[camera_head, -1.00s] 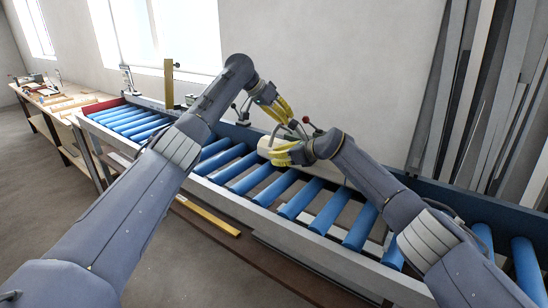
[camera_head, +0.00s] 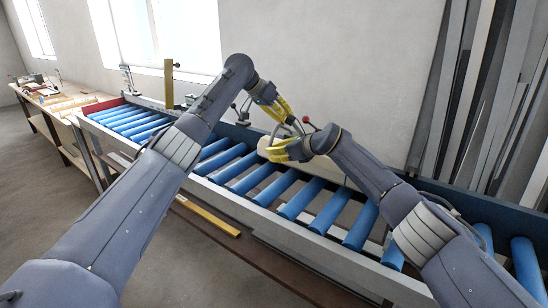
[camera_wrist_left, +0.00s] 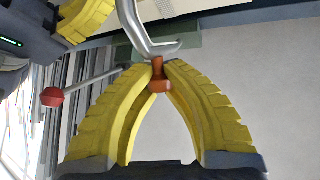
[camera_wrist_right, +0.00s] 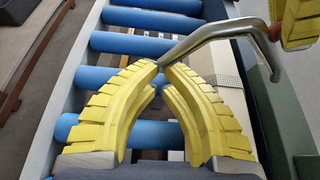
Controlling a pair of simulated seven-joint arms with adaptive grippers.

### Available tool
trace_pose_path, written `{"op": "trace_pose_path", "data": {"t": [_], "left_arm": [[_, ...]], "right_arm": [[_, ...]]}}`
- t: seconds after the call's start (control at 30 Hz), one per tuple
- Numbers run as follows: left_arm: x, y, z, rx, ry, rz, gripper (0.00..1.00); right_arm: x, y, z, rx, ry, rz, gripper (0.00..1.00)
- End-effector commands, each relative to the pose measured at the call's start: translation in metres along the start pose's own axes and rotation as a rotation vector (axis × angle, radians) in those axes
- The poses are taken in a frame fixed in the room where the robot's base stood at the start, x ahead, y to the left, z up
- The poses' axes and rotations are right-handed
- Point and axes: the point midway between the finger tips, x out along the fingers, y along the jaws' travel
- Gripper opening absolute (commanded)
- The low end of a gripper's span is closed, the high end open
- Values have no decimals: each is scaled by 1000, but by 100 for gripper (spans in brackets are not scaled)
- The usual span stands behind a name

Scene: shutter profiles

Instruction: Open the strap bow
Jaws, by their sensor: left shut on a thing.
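The strap bow, a bent grey metal bar, shows in the right wrist view (camera_wrist_right: 212,34) and in the left wrist view (camera_wrist_left: 134,26). My right gripper (camera_wrist_right: 162,66) has its yellow fingertips close together around one end of the bar, above the roller conveyor. My left gripper (camera_wrist_left: 162,68) is shut on a small orange-brown piece (camera_wrist_left: 158,77), just beside the bow's hooked end. In the head view, the right gripper (camera_head: 272,149) sits below and close to the left gripper (camera_head: 281,109). The fingers hide much of the bow there.
A lever with a red ball (camera_wrist_left: 52,97) stands close beside my left gripper. The conveyor's blue rollers (camera_head: 296,202) run beneath both arms. A workbench (camera_head: 48,97) stands at the far left. Long grey profiles (camera_head: 490,90) lean on the wall at the right.

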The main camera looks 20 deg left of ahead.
Motion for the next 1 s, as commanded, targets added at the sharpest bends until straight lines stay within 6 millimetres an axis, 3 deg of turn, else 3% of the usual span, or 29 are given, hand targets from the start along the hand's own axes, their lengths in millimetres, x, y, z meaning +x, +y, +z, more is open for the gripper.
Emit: {"op": "trace_pose_path", "data": {"t": [0.1,0.13,0.4,0.77,1.0], "left_arm": [[-1,2,-2,3,3,2,0],[-1,2,-2,3,3,2,12],[0,1,0,1,1,1,43],[-5,0,0,0,1,0,44],[-39,0,0,2,2,-1,44]], "right_arm": [[0,0,1,0,-1,0,0],[0,0,1,0,-1,0,0],[0,1,1,0,-1,1,0],[1,1,0,0,-1,1,0],[1,1,0,0,-1,1,0]]}}
